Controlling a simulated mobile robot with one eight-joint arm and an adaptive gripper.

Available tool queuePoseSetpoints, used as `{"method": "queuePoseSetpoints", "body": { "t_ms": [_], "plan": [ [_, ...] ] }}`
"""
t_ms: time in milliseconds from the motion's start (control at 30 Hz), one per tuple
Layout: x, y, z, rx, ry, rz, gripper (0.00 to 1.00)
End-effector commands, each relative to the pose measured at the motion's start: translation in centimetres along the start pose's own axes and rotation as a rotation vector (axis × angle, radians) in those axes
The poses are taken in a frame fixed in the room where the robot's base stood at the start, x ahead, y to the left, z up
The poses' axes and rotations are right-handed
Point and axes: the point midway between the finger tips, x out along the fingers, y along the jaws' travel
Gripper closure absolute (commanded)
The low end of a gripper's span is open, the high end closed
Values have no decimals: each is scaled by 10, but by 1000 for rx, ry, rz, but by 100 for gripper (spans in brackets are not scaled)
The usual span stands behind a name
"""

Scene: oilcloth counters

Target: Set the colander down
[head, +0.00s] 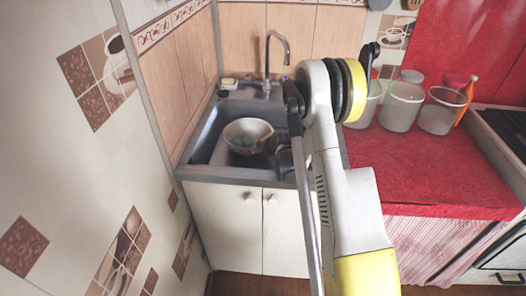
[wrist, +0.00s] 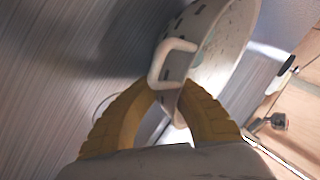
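The colander (head: 246,134) is a pale, off-white bowl with small holes. In the head view it is over the sink basin, roughly level, and whether it touches the basin floor cannot be told. In the wrist view the colander (wrist: 219,55) appears tilted, with its white loop handle (wrist: 162,62) toward me. My gripper (wrist: 168,92) has its yellow fingers closed in on both sides of this handle. In the head view my gripper (head: 280,153) is at the right side of the colander, partly hidden by my arm.
The grey sink (head: 203,146) has a faucet (head: 277,50) at its back and a yellow sponge (head: 229,84) on its back left corner. A red counter (head: 415,165) lies to the right, with clear jars (head: 402,107) along its back. A tiled wall bounds the left.

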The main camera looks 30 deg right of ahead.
Motion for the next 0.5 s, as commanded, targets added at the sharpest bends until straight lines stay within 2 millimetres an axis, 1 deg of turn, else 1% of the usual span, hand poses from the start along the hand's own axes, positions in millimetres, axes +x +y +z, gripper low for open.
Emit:
{"method": "queuePoseSetpoints", "body": {
  "t_ms": [200, 233, 267, 300, 500],
  "plan": [
    [2, 1, 1, 0, 0, 0, 100],
    [1, 1, 0, 0, 0, 0, 87],
    [1, 1, 0, 0, 0, 0, 77],
    [1, 1, 0, 0, 0, 0, 73],
    [1, 1, 0, 0, 0, 0, 73]
  ]
}}
